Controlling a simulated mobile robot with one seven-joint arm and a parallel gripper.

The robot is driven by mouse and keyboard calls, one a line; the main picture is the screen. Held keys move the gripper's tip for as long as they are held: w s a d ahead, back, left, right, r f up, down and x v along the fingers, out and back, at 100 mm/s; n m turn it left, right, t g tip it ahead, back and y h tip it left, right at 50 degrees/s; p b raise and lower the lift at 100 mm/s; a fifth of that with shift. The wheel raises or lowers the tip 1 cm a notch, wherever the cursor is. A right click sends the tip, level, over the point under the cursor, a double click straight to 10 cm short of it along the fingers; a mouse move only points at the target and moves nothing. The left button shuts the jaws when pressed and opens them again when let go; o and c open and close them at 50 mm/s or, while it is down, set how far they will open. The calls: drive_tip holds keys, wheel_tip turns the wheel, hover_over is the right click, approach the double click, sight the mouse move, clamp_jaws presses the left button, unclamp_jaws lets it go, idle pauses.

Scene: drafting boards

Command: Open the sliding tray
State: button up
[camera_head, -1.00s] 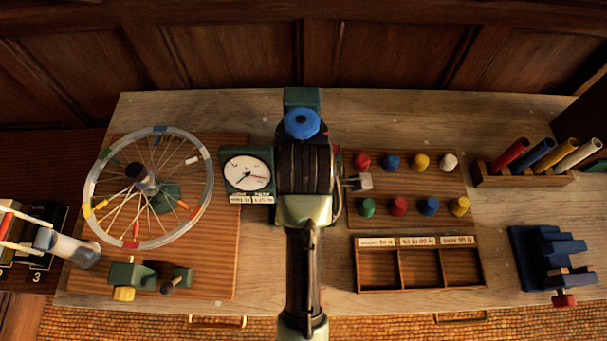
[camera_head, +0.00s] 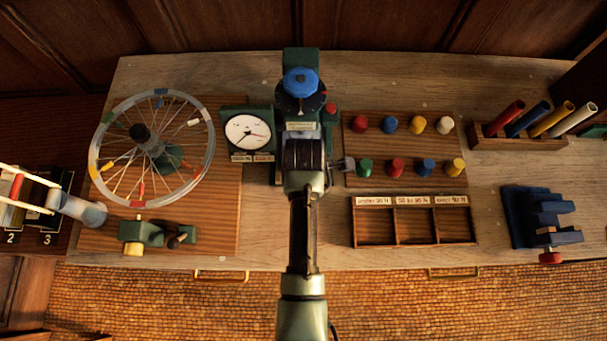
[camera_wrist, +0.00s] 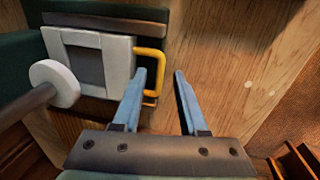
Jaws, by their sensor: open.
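In the wrist view a yellow loop handle (camera_wrist: 151,70) stands at the right side of a dark green unit (camera_wrist: 105,22) with a pale square frame (camera_wrist: 92,62). I cannot tell for sure whether this handle belongs to the sliding tray. My gripper (camera_wrist: 163,76) is open and empty, its two pale blue fingers apart over wood. In the head view my arm hides the fingers. A green unit with a blue knob (camera_head: 300,82) shows just beyond my wrist.
A spoked wheel (camera_head: 152,150) and a dial (camera_head: 247,132) stand left of my arm. Coloured pegs (camera_head: 390,124), a compartment tray (camera_head: 357,240) and a blue stepped block (camera_head: 520,215) are on the right. In the wrist view a pale round knob (camera_wrist: 55,84) is left of the fingers.

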clamp_jaws()
idle(1.5)
